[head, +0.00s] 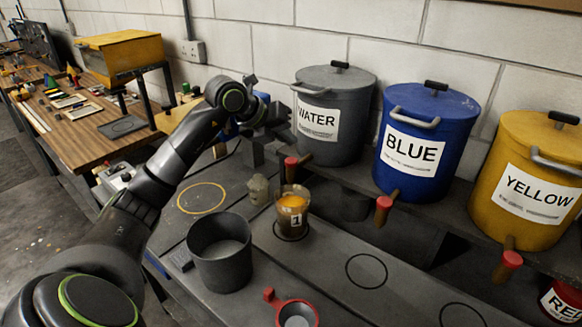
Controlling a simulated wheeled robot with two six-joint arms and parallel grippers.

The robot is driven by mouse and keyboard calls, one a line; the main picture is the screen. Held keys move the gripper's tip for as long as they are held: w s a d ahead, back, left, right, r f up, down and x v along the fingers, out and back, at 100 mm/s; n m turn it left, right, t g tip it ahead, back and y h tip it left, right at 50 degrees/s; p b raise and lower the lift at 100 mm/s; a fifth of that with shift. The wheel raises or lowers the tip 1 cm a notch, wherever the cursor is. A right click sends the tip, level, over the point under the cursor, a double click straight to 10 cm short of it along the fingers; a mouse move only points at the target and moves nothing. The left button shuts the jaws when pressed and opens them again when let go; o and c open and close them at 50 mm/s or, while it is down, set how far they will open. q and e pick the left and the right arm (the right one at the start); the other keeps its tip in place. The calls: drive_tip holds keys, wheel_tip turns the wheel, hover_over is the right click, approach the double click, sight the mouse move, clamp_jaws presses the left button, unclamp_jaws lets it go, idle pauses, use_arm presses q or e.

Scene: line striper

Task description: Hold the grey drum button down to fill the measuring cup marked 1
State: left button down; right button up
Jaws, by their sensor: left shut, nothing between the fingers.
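The grey drum (351,103), labelled WATER, stands against the wall. A red-tipped part (291,164) sticks out low on its front; I take it for the drum's button. The measuring cup marked 1 (291,203) stands below it on a dark ring mark, with orange-yellow contents. My left gripper (283,124) is shut and empty, left of the WATER label and above the red-tipped part. It appears apart from that part, though the exact gap is hard to tell. My right gripper is not in view.
A blue drum (425,155) and a yellow drum (522,190) stand to the right, each with a red-tipped part. A black bucket (222,260) and a red-rimmed cup (297,313) stand in front. A small beige object (258,188) sits left of cup 1. Empty rings lie right.

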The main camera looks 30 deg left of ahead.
sight(287, 162)
use_arm(q)
drive_tip(key=shift+f+b, duration=0.8)
drive_tip(key=shift+f, duration=0.6)
idle(0.8)
drive_tip(key=shift+f+b, duration=0.4)
drive_tip(key=shift+f+b, duration=0.45)
drive_tip(key=shift+f, duration=0.05)
idle(0.6)
drive_tip(key=shift+r, duration=0.2)
idle(2.6)
drive_tip(key=shift+r+p, duration=0.5)
drive_tip(key=shift+r, duration=0.2)
drive_tip(key=shift+r, duration=0.1)
